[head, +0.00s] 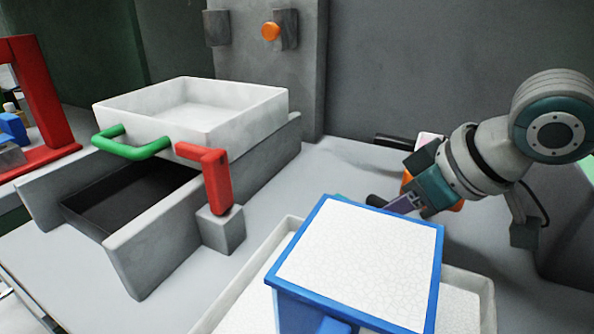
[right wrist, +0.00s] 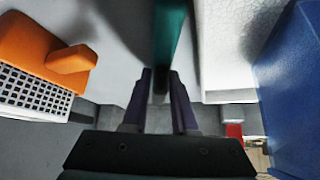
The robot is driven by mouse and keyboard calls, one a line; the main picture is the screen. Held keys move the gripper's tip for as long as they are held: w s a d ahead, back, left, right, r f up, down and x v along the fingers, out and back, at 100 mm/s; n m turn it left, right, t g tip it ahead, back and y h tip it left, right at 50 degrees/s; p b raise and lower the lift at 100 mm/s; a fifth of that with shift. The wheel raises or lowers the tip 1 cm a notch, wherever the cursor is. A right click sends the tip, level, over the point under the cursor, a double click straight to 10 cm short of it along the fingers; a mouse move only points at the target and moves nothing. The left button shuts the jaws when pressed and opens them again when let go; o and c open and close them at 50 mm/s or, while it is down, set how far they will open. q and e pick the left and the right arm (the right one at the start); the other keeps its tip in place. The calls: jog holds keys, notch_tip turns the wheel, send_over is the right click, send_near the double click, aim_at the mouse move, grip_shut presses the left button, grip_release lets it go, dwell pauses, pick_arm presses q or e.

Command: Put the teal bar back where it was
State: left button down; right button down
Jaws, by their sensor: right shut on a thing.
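The teal bar (right wrist: 168,35) runs up from between the fingertips of my right gripper (right wrist: 160,85) in the right wrist view. The gripper is shut on it, and the bar's far end runs out of that view. In the head view my right gripper (head: 382,203) is low over the table, just behind the blue-rimmed box. The rest is hidden by the box and the fingers. My left gripper is not in view.
The blue-rimmed box (head: 360,262) with a white top stands in a pale tray (head: 470,292). A grey press (head: 160,245) with a white bin (head: 225,125), green handle (head: 132,148) and red lever (head: 210,175) stands left. An orange item (right wrist: 35,60) lies beside my right gripper.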

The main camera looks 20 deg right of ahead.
jog(key=shift+f, duration=0.2)
jog(key=c, duration=0.6)
grip_release()
jog(key=p+v, duration=0.2)
jog(key=v, duration=0.7)
jog(key=shift+s+d+r+p, duration=0.1)
jog(key=shift+s+r+p, duration=0.1)
jog(key=shift+p, duration=0.2)
jog(key=shift+s+r, duration=0.1)
jog(key=shift+r, duration=0.1)
jog(key=shift+s, duration=0.1)
